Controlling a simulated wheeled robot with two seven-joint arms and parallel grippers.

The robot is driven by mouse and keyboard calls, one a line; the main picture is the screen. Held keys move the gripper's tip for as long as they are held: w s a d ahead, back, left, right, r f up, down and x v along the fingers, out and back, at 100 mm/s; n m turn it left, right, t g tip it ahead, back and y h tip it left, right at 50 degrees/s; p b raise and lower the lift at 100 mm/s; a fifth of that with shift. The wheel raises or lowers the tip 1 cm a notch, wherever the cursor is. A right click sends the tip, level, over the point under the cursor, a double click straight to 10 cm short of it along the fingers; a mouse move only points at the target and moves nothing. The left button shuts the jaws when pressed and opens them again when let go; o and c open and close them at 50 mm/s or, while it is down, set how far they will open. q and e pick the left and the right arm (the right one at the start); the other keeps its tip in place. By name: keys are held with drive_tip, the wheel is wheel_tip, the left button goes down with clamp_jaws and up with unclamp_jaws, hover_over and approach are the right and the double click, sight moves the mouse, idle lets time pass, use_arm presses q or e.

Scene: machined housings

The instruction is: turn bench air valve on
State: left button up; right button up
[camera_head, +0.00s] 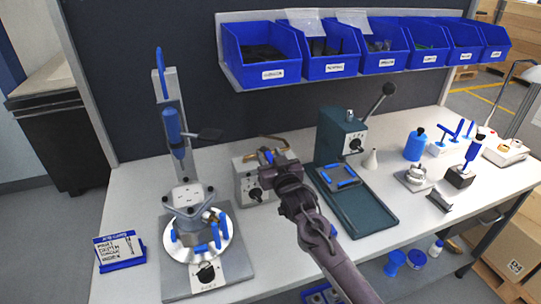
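A small grey-beige box (246,185) with a black knob (256,194) on its front stands at the back middle of the bench. I cannot tell for certain whether it carries the bench air valve; its top is partly hidden by my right gripper. My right arm comes in from the lower right, and my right gripper (270,152) is over the top right of this box. A small blue and yellowish part shows at the fingertips. Contact, and whether the fingers are open or shut, cannot be made out. My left gripper is not in view.
A press fixture (205,277) with a round plate stands left. A dark green lever press (340,135) stands close right of my gripper. Blue bins (262,72) hang above. A blue bottle (415,145) and small tools are further right. The front middle bench is clear.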

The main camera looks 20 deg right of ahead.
drive_tip(key=shift+c, duration=0.3)
clamp_jaws()
